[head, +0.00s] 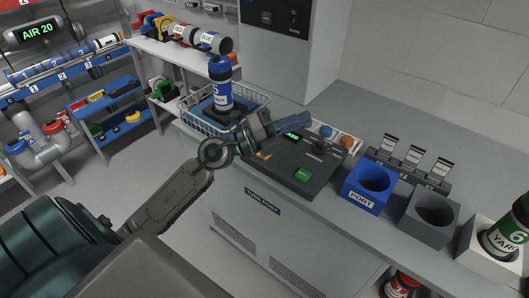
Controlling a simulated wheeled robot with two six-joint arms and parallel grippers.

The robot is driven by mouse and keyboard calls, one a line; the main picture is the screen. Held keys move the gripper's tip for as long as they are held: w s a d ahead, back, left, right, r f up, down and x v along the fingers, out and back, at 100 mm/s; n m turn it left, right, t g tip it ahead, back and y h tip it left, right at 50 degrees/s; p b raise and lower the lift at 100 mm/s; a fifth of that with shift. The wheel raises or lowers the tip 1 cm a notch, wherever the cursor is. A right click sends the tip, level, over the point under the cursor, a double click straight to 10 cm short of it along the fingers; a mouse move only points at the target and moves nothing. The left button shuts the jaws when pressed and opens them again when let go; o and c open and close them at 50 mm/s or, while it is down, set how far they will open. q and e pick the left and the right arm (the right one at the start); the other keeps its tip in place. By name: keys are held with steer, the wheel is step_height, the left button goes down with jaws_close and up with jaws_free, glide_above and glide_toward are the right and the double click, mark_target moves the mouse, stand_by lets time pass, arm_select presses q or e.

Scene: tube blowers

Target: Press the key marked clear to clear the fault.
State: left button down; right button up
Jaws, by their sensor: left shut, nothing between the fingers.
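The dark control panel (330,160) sits on the grey counter. The lettering on both keys is too small to read, so I cannot tell which is marked clear. A small green-lit display (291,136) is partly hidden. My left gripper (303,121) is shut and empty, over the left side of the panel. I cannot tell whether it touches the panel. My right gripper is not in view.
A wire basket (188,117) with a blue-banded tube (220,92) stands left of the panel. On the right are a blue port block (364,190), a grey holder (428,217) and a white holder (480,250) with a green tube (505,234). Shelves stand at left.

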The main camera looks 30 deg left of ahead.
arm_select(q)
steer(key=w+a+f+m+g+y, duration=0.3)
steer(key=w+a+f+g+y, duration=0.2)
steer(key=a, duration=0.8)
step_height(320, 180, down, 4)
steer(key=g+y, duration=0.2)
steer(key=y, duration=0.2)
steer(key=shift+r+m+g+y, duration=0.15)
steer(key=shift+m+g+y, duration=0.15)
steer(key=shift+y, duration=0.1)
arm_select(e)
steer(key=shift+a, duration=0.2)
arm_select(q)
steer(key=shift+a, duration=0.1)
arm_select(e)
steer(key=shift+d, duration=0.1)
